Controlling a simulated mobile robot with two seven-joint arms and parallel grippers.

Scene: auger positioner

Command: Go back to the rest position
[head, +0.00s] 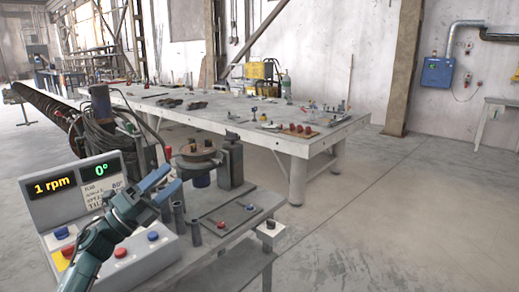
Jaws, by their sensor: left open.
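My left arm comes in from the lower left, and its left gripper (170,181) has blue fingers that stand apart and empty. It is in front of the control box (100,164), whose display reads 1 rpm and 0°. The positioner's round turntable (198,156) is just beyond and to the right of the gripper. The arm hides part of the control box and its lower panel. My right gripper is not in view.
Red (120,252) and blue (153,236) buttons sit on the panel close to my arm. A long workbench (290,140) with tools stands behind. The floor (410,210) at right is clear.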

